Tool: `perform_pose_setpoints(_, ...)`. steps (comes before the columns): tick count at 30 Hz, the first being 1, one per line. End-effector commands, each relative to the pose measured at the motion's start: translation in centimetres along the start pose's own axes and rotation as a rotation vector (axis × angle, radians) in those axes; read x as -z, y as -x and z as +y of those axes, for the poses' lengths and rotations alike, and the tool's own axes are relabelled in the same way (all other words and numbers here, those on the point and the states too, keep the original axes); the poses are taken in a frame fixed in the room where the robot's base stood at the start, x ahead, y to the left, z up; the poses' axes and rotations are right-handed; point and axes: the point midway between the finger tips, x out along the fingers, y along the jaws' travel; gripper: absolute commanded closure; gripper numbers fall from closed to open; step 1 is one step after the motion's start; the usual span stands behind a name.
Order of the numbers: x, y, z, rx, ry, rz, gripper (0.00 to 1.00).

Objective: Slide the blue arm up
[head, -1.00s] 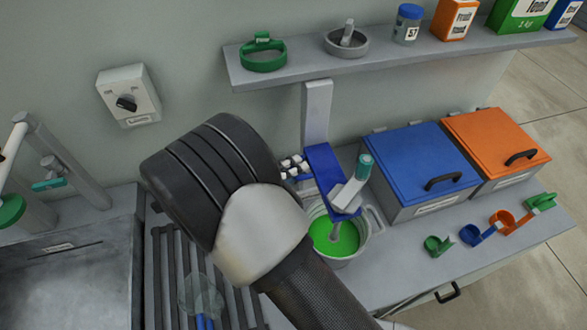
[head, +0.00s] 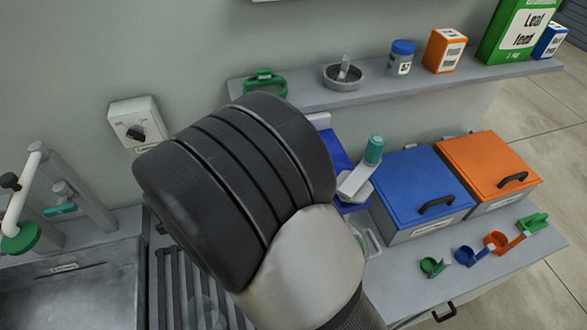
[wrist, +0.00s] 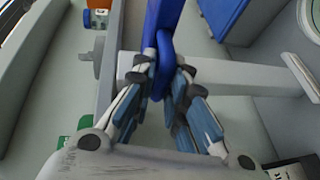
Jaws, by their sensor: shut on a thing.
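The blue arm (head: 343,160) sits on a light grey post (head: 320,121) below the shelf, partly hidden behind my dark arm link. It carries a pale mixer piece with a teal knob (head: 374,149). The bucket (head: 372,243) below is mostly hidden, with only part of its right side showing. In the wrist view, my gripper (wrist: 164,72) is shut on the blue loop-shaped handle (wrist: 164,48) of the blue arm. My fingers lie on both sides of it. The head view hides my gripper.
A shelf (head: 480,82) with jars, boxes and a green ring runs above the blue arm. Blue (head: 415,185) and orange (head: 490,163) lidded bins stand to the right, with several scoops in front. A sink (head: 70,280) and slatted rack lie left.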

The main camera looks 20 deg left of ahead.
Motion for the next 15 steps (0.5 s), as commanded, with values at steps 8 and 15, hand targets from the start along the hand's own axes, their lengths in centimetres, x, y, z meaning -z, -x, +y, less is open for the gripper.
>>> perform_pose_setpoints(8, 0.3, 0.5, 2.7, -0.003, -0.003, 0.004, 1.00)
perform_pose_setpoints(15, 0.4, 0.5, 2.8, -0.005, -0.004, 0.004, 1.00)
